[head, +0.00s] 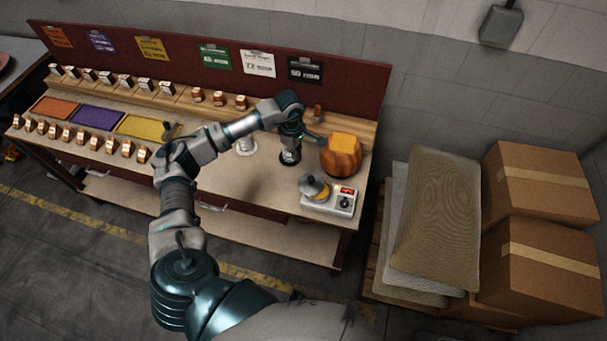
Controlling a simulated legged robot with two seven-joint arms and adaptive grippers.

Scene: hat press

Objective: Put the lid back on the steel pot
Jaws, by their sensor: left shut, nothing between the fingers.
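A small round grey metal vessel (313,187), which looks like the steel pot, sits at the left of a pale control unit near the bench's front right. A yellow patch shows at its side. I cannot tell whether a lid is on it. My left gripper (316,138) is shut and empty, behind the vessel and close to the left side of an orange-brown rounded block (342,155). A dark round base (290,160) lies under my left wrist. A pale metal cylinder (246,148) is partly hidden by my left forearm. My right gripper is out of view.
The control unit (343,203) has a red display and a dark knob. The bench (270,205) has clear space left of it. Colored trays and several small blocks fill its left half. Cardboard boxes (540,180) and sacks (437,220) stand at the right.

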